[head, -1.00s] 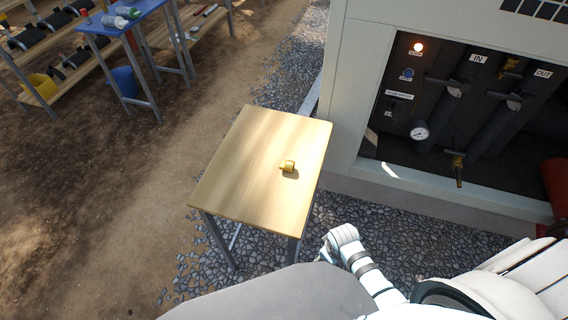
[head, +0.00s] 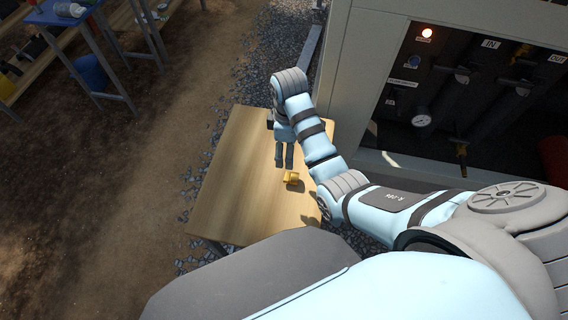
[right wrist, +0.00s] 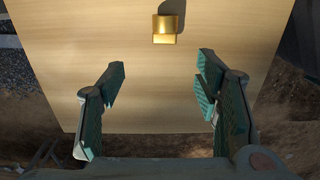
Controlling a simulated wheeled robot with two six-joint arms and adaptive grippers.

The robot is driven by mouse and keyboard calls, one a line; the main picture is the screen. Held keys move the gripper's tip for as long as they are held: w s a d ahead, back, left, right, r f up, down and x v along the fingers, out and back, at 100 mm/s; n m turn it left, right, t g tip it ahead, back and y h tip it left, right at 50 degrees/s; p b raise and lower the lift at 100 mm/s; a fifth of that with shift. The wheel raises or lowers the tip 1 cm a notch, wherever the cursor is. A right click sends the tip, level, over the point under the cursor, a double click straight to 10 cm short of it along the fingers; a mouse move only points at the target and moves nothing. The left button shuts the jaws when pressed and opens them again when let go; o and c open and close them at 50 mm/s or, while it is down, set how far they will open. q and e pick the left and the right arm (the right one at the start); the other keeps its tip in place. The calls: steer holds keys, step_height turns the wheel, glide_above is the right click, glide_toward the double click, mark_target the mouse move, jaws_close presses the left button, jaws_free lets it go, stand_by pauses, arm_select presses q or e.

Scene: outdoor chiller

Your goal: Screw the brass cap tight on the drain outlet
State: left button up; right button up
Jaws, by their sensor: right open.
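The brass cap (head: 291,178) lies on the small wooden table (head: 228,190). It also shows in the right wrist view (right wrist: 165,29), ahead of the fingertips and roughly centred between them. My right gripper (head: 284,164) hangs over the table, fingers pointing down, just beyond the cap in the head view. In the right wrist view (right wrist: 158,82) its two fingers are wide apart with nothing between them. The drain outlet (head: 462,153) is the brass valve low in the chiller's open bay, at the right of the head view. My left gripper is out of view.
The chiller cabinet (head: 345,90) stands right of the table, with a gauge (head: 421,120) and dark pipes in its bay. A blue table (head: 62,18) and wooden shelves stand at the far left. Open dirt ground lies left of the table.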

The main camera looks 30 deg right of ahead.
steer(key=b, duration=0.1)
glide_above(292, 175)
steer(key=f, duration=0.5)
steer(key=shift+w+a, duration=0.25)
steer(key=shift+a, duration=0.15)
steer(key=s+f, duration=0.1)
steer(key=f, duration=0.1)
steer(key=shift+s+d+f+b, duration=0.15)
steer(key=shift+s+f+b, duration=0.2)
steer(key=shift+s+b, duration=0.05)
steer(key=f, duration=0.1)
steer(key=w+f, duration=0.1)
steer(key=f+b, duration=0.1)
steer(key=f, duration=0.1)
steer(key=shift+w+d, duration=0.2)
steer(key=shift+d, duration=0.05)
steer(key=shift+w+f, duration=0.25)
steer(key=shift+f, duration=0.35)
steer(key=shift+s+r, duration=0.1)
steer(key=shift+r, duration=0.05)
steer(key=shift+s+r, duration=0.1)
steer(key=shift+s, duration=0.1)
steer(key=shift+c, duration=0.9)
steer(key=shift+s+r, duration=0.1)
steer(key=c, duration=1.1)
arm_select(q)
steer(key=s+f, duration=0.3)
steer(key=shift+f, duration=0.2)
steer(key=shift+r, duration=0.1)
